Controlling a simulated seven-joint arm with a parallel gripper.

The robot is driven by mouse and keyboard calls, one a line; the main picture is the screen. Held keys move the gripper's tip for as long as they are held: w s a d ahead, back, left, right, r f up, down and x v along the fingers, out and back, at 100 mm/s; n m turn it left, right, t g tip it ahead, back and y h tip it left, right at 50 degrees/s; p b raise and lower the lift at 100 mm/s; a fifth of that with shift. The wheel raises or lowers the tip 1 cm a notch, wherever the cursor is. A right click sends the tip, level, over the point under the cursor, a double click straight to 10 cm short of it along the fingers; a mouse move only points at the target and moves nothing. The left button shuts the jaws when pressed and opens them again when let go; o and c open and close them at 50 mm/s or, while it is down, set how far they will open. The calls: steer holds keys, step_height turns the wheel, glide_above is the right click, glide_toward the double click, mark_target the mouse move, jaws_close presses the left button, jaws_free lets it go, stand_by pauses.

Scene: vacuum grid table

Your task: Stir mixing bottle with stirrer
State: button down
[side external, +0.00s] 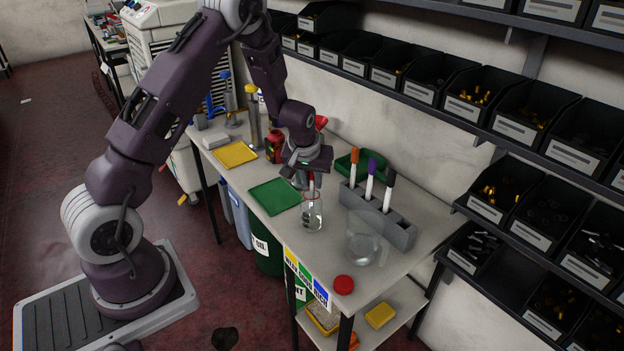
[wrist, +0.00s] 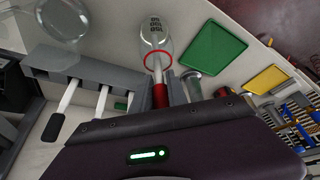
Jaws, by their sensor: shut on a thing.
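The mixing bottle (side external: 313,220) is clear glass with dark markings and stands upright on the grey table. It also shows in the wrist view (wrist: 155,28), with a red ring at its mouth. My gripper (side external: 309,172) is above the bottle, shut on a stirrer with a red handle (wrist: 160,96). In the wrist view the stirrer's pale rod passes through the bottle's mouth.
A grey rack (side external: 398,231) with orange, purple and black-topped stirrers stands right of the bottle. A clear glass vessel (side external: 366,243) and a red lid (side external: 344,285) are nearer the front. A green mat (side external: 273,196) and yellow mat (side external: 235,154) lie left. Shelf bins line the wall.

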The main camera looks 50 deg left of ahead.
steer(key=shift+s+d+f, duration=0.1)
steer(key=shift+s+f, duration=0.05)
steer(key=shift+r, duration=0.35)
steer(key=shift+w+r, duration=0.2)
steer(key=shift+r, duration=6.3)
steer(key=shift+r, duration=2.05)
